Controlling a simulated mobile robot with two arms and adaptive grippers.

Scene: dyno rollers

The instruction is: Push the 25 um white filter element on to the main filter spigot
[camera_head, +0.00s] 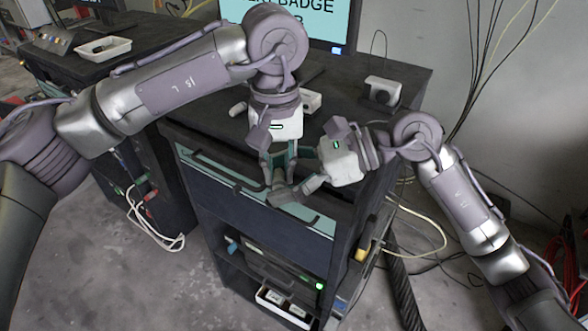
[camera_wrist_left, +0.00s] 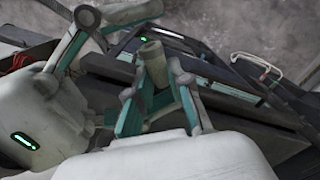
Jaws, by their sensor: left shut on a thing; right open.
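A small pale grey-beige cylinder, which looks like the filter element (camera_wrist_left: 152,60), stands between the fingers of my left gripper (camera_wrist_left: 155,82) in the left wrist view. My left gripper (camera_head: 277,187) is shut on it and points down over the front edge of the dark cabinet in the head view. My right gripper (camera_head: 288,193) comes in from the right, close to the left fingertips. It also shows in the left wrist view (camera_wrist_left: 118,22), open, with its fingers beside the cylinder's top. In the head view the fingers hide the cylinder. I cannot make out the main filter spigot.
The dark cabinet (camera_head: 205,205) has a handled front and a lower shelf holding a white tray (camera_head: 285,307). A monitor (camera_head: 290,22) and a small dark-fronted box (camera_head: 382,91) stand on top. Loose cables (camera_head: 425,235) hang at its right.

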